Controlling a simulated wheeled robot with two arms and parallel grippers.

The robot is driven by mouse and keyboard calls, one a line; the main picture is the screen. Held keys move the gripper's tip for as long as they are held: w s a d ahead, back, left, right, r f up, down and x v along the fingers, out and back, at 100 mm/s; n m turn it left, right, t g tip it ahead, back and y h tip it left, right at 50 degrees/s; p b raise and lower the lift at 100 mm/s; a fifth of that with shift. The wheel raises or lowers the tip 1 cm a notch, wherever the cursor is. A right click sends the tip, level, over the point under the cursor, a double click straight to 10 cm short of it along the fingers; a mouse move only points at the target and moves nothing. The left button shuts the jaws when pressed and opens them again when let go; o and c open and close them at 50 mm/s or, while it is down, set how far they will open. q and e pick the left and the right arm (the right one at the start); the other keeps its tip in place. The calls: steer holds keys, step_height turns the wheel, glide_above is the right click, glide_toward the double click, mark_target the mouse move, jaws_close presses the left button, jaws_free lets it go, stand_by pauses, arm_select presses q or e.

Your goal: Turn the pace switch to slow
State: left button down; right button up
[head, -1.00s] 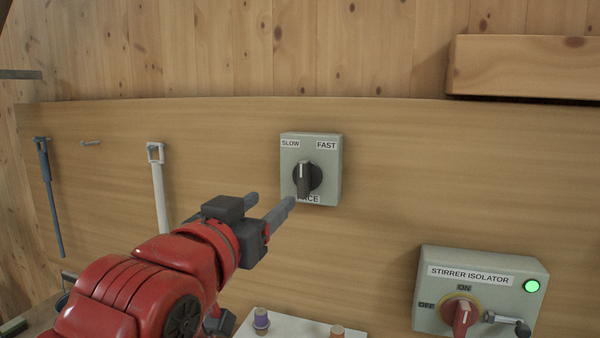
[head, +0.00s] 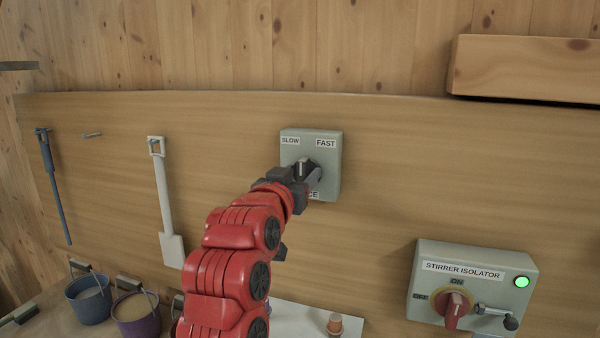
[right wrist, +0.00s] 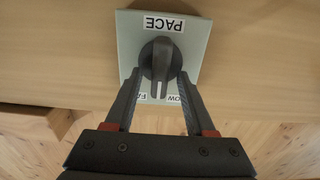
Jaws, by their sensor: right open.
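The pace switch (head: 331,160) is a grey-green box on the wooden board, with SLOW at its upper left, FAST at its upper right and a partly hidden PACE label below. Its black knob (head: 303,166) points roughly up, between the two labels. The right wrist view shows the switch box (right wrist: 190,50) upside down and the knob (right wrist: 160,62) between my fingers. My right gripper (right wrist: 160,76) is open, one finger on each side of the knob's handle; whether they touch it I cannot tell. In the head view my right gripper (head: 303,178) covers the box's lower left. My left gripper is not in view.
A stirrer isolator box (head: 478,258) with a red handle and lit green lamp is at lower right. A white paddle (head: 163,200) and a blue tool (head: 54,190) hang at left. Buckets (head: 90,300) stand below. The board around the pace switch is clear.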

jaws_close()
